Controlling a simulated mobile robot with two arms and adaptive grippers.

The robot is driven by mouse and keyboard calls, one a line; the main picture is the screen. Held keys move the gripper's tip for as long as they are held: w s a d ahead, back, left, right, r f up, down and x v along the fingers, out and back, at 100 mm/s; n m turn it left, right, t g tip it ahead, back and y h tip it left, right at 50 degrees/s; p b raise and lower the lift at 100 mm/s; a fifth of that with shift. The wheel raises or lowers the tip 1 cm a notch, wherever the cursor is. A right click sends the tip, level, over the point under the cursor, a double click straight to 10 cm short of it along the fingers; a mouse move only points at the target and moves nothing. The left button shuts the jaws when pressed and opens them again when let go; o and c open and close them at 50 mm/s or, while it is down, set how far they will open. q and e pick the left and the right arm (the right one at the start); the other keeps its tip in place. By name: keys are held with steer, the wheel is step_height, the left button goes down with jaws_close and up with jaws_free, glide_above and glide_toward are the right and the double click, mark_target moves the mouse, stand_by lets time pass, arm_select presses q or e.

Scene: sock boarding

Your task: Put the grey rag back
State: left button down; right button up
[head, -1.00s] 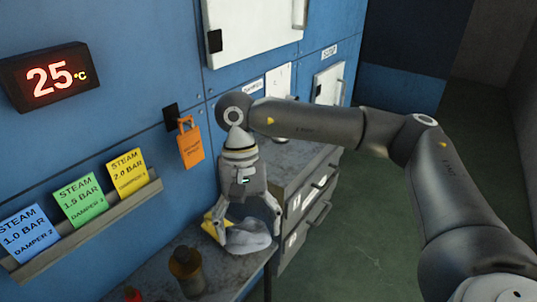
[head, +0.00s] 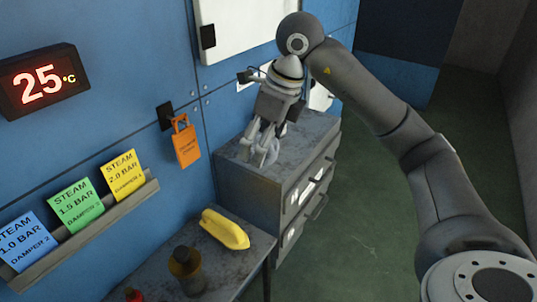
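The grey rag (head: 272,151) shows only as a small pale grey patch between and behind the fingers of my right gripper (head: 260,158). The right gripper points down over the grey cabinet top, near the blue wall, and appears shut on the rag. Most of the rag is hidden by the fingers, and I cannot tell whether it touches the cabinet top. My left gripper is not in view.
The drawer cabinet (head: 240,178) has bare room on top. An orange tag (head: 186,145) hangs on the wall.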

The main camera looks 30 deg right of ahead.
steer(key=shift+w+d+r+m+h, duration=0.1)
steer(key=shift+d+r+m+h, duration=0.15)
steer(key=shift+m, duration=0.25)
steer(key=shift+d+r+m+h, duration=0.1)
steer(key=shift+d+m, duration=0.2)
steer(key=shift+m, duration=0.2)
steer(key=shift+w+d, duration=0.25)
steer(key=w+d+f+p, duration=0.1)
steer(key=w+d+f, duration=0.1)
steer(key=w+f, duration=0.1)
steer(key=w+d+f+p, duration=0.2)
steer(key=w+d+f, duration=0.1)
steer(key=w, duration=0.1)
steer(key=w+d+f+p, duration=0.2)
steer(key=w+f, duration=0.1)
steer(key=shift+w+d, duration=0.15)
steer(key=shift+d, duration=0.2)
steer(key=shift+w+d+f, duration=0.1)
steer(key=shift+f, duration=0.1)
steer(key=p+x, duration=0.2)
steer(key=shift+d+f, duration=0.15)
steer(key=shift+f, duration=0.25)
steer(key=shift+f+p, duration=0.3)
steer(key=shift+f, duration=0.1)
